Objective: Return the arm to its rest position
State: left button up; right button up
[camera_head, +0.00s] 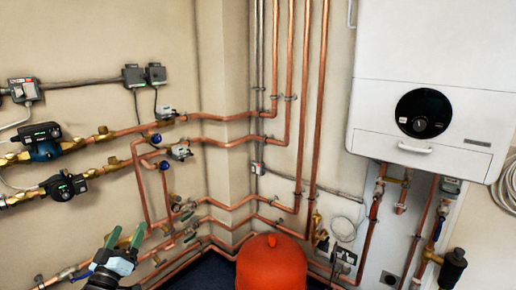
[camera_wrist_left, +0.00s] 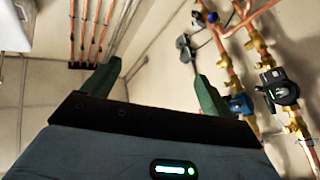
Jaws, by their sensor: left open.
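My left gripper (camera_head: 126,234) is at the lower left of the head view, its two green fingers spread apart with nothing between them. It appears in front of the lower copper pipes (camera_head: 180,245); whether it touches them I cannot tell. In the left wrist view the gripper (camera_wrist_left: 156,70) is also open and empty, with wall and pipes beyond its fingers. My right gripper is in neither view.
Pumps (camera_head: 66,187) and valves (camera_head: 180,152) stick out from the left wall. A red vessel (camera_head: 272,264) stands at the bottom centre. A white boiler (camera_head: 430,80) hangs at right, above more pipes and a black fitting (camera_head: 453,266).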

pick_arm(q)
jog(key=w+a+f+m+g+y, duration=0.1)
jog(key=a+f+m+g+y, duration=0.15)
jog(key=f, duration=0.35)
jog(key=a+f+m+g+y, duration=0.1)
jog(key=f+m+g+y, duration=0.1)
jog(key=f+m+g, duration=0.25)
jog(key=s+d+f+g+h, duration=0.1)
jog(key=s+d+f, duration=0.3)
jog(key=s+f, duration=0.45)
jog(key=s+d+f+g+h, duration=0.2)
jog(key=s+d+f, duration=0.3)
jog(key=s+f, duration=0.35)
jog(key=s+d+f+g, duration=0.1)
jog(key=s+d, duration=0.2)
jog(key=s, duration=0.6)
jog(key=s+d+f+n+g, duration=0.1)
jog(key=s+d+f, duration=0.1)
jog(key=s, duration=0.8)
jog(key=s+d+f+g+h, duration=0.1)
jog(key=s+d, duration=0.3)
jog(key=s, duration=0.5)
jog(key=shift+s+f+n, duration=0.3)
jog(key=shift+s+f, duration=0.05)
jog(key=shift+s, duration=0.05)
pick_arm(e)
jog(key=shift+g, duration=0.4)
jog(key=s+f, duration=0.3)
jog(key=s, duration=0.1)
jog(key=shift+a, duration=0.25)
